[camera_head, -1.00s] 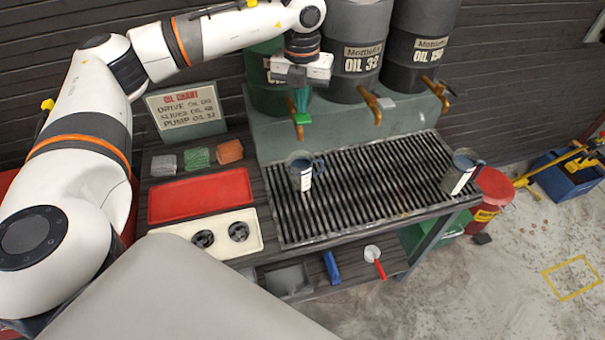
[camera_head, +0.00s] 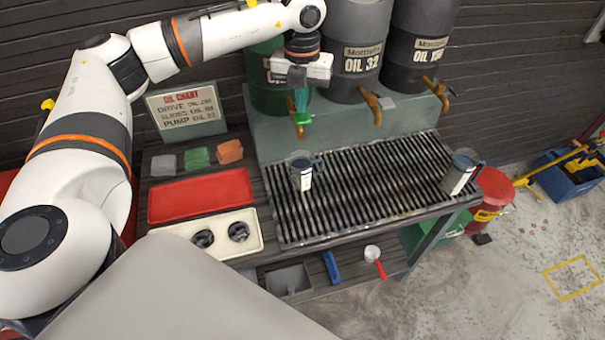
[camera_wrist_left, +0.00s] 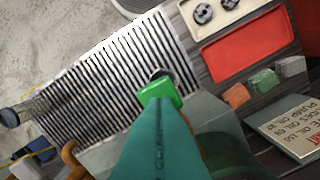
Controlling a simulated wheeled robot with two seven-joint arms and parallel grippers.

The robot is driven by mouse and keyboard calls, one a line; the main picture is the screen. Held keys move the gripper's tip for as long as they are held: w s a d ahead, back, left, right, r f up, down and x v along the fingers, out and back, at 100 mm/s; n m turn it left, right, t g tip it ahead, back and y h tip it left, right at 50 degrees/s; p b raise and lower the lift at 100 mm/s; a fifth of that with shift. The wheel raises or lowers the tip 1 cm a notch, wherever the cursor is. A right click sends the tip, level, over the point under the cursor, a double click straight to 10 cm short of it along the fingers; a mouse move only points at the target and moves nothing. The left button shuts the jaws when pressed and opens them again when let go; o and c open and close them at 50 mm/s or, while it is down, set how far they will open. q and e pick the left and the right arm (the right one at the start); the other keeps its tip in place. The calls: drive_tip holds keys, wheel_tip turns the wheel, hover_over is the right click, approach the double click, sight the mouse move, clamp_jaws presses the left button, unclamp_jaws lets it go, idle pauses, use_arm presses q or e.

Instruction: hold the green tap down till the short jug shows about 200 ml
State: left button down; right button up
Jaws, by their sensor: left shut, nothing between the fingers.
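The green tap (camera_head: 303,119) is the leftmost of the taps below the drums. My left gripper (camera_head: 301,110) is shut and empty, pointing down with its teal fingertips at the green handle, seemingly touching it. In the left wrist view the green handle (camera_wrist_left: 160,93) shows just beyond the fingertips. A clear jug (camera_head: 301,173) with a white scale strip stands on the grate below the green tap; its level is too small to read. A second jug (camera_head: 460,172) stands at the grate's right end. I cannot tell for sure which is shorter. My right gripper is out of view.
The slatted grate (camera_head: 380,185) is clear between the jugs. Two more taps (camera_head: 371,105) are to the right. A red tray (camera_head: 200,196), a cream tray (camera_head: 250,218) and coloured blocks (camera_head: 198,158) lie left. An oil chart (camera_head: 184,108) stands behind them.

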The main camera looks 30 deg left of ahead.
sight(302, 117)
use_arm(q)
drive_tip(key=shift+f, duration=0.2)
drive_tip(key=shift+f+b, duration=0.85)
drive_tip(key=shift+f, duration=0.05)
drive_tip(key=shift+s+f, duration=0.1)
drive_tip(key=shift+f, duration=0.3)
idle(6.5)
